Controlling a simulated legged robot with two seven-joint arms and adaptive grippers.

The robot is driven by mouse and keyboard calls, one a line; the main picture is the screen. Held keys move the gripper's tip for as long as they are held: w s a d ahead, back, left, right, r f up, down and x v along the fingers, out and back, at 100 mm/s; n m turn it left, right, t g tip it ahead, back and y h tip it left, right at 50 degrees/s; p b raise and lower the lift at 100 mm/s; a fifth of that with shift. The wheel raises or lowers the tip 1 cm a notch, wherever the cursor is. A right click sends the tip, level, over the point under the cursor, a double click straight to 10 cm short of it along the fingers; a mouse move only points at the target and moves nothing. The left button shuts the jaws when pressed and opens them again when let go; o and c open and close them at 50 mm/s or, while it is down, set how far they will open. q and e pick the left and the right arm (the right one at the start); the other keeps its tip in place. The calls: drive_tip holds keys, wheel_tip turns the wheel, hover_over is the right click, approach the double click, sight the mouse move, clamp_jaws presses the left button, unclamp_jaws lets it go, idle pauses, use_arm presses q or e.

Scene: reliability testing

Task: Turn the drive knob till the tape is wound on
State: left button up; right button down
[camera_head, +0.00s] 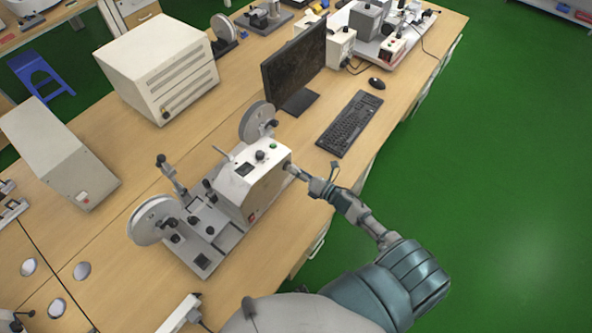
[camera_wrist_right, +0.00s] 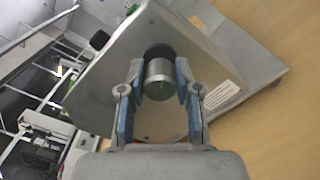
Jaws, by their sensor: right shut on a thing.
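The tape winding machine (camera_head: 262,192) stands on the wooden table, a white box on a grey base with a reel (camera_head: 152,220) at its near left and another reel (camera_head: 257,122) at its far side. My right gripper (camera_head: 294,170) is at the right face of the white box. In the right wrist view my right gripper (camera_wrist_right: 158,85) has its fingers on both sides of the metal drive knob (camera_wrist_right: 159,76), shut on it. The head view hides most of the knob behind the gripper. I cannot make out the tape between the reels. My left gripper is not in view.
A keyboard (camera_head: 348,124), a mouse (camera_head: 377,83) and a monitor (camera_head: 294,65) stand behind the machine. Two large white boxes (camera_head: 160,65) stand at the left. The table's right edge runs close under my right arm. Green floor (camera_head: 480,190) lies beyond it.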

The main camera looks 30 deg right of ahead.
drive_tip(key=m, duration=0.1)
drive_tip(key=m+p, duration=0.1)
drive_tip(key=m, duration=0.3)
drive_tip(key=shift+s+f, duration=0.15)
drive_tip(key=shift+f, duration=0.2)
drive_tip(key=shift+f+m+p, duration=0.1)
drive_tip(key=shift+m+p, duration=0.25)
drive_tip(key=shift+m, duration=0.75)
drive_tip(key=c, duration=1.1)
unclamp_jaws()
drive_tip(key=o, duration=0.3)
drive_tip(key=shift+d, duration=0.15)
